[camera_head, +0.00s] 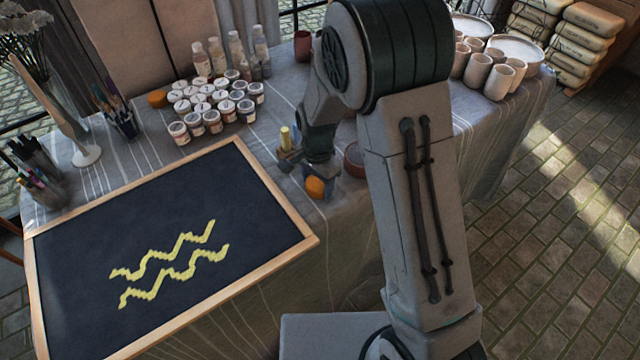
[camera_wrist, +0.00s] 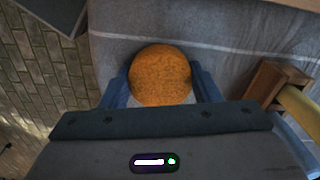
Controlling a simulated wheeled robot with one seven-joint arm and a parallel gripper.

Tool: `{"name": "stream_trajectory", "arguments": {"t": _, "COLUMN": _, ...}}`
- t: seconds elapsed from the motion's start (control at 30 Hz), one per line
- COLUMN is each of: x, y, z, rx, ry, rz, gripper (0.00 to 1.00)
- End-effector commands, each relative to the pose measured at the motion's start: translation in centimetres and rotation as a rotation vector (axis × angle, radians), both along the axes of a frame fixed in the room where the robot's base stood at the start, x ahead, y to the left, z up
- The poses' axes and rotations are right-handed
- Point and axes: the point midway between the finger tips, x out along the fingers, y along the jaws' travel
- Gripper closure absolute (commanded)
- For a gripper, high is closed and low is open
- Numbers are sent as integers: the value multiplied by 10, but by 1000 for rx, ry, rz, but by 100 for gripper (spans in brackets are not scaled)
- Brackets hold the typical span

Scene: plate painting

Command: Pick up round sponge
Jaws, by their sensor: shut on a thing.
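The round sponge is orange. In the head view the sponge (camera_head: 315,187) is low at my gripper, near the table's front edge, right of the chalkboard's corner. In the wrist view the sponge (camera_wrist: 160,76) sits between the two blue fingers. My gripper (camera_wrist: 160,92) is shut on the sponge, with one finger on each side. In the head view my gripper (camera_head: 318,172) is partly hidden by my own arm. I cannot tell whether the sponge touches the tablecloth.
A framed chalkboard (camera_head: 200,190) with yellow zigzags lies left. A wooden holder (camera_wrist: 275,84) with a yellow stick (camera_wrist: 300,108) is close beside my gripper. Paint jars (camera_head: 212,122) and bottles stand behind. Another orange round thing (camera_head: 157,98) lies by the jars. Cups (camera_head: 478,70) stand at the right.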

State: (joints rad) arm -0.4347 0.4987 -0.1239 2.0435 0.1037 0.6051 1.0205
Motion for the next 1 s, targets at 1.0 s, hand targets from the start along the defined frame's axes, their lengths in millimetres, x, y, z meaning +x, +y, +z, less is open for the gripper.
{"name": "stream_trajectory", "arguments": {"t": 1.0, "x": 42, "y": -89, "z": 99, "rx": 1, "ry": -2, "rz": -3, "gripper": 65}}
